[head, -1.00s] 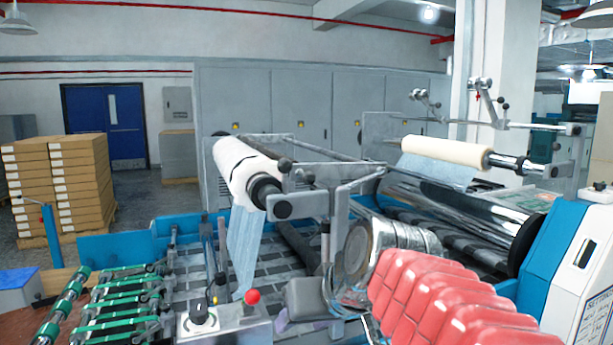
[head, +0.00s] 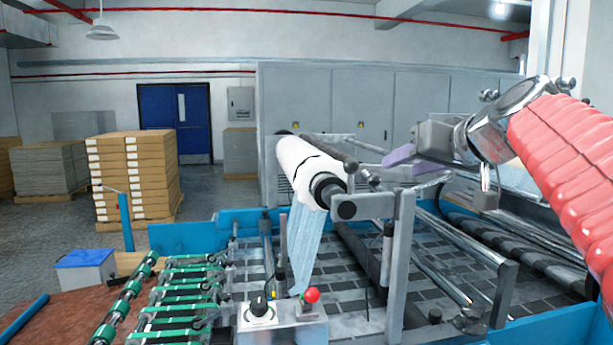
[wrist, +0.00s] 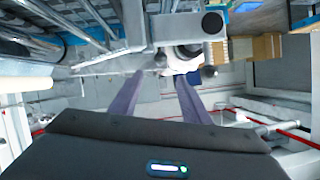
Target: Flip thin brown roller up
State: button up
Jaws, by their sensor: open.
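A large white roll (head: 305,165) with a black core end sits on the grey frame, and a pale film strip (head: 303,245) hangs from it. A thin dark bar (head: 335,150) runs behind the white roll; I cannot tell whether it is the brown roller. My gripper (head: 408,160), with purple fingers, is open and empty, to the right of the white roll's near end and apart from it. In the wrist view, the open fingers (wrist: 158,76) point toward a grey bracket (wrist: 185,27) and the roll's white end (wrist: 182,62); contact is not visible.
A grey upright post (head: 400,260) and side arm (head: 362,206) stand below my gripper. A control box (head: 285,325) with a red button is in front. Stacked cartons (head: 135,180) stand at the left. My arm hides much of the right side.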

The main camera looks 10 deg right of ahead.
aim_at(377, 175)
jog(key=shift+w, duration=0.15)
jog(key=x, duration=1.3)
jog(key=shift+w+a+f, duration=0.1)
jog(key=shift+w+f, duration=0.1)
jog(key=shift+w, duration=0.05)
jog(key=shift+c, duration=0.3)
grip_shut()
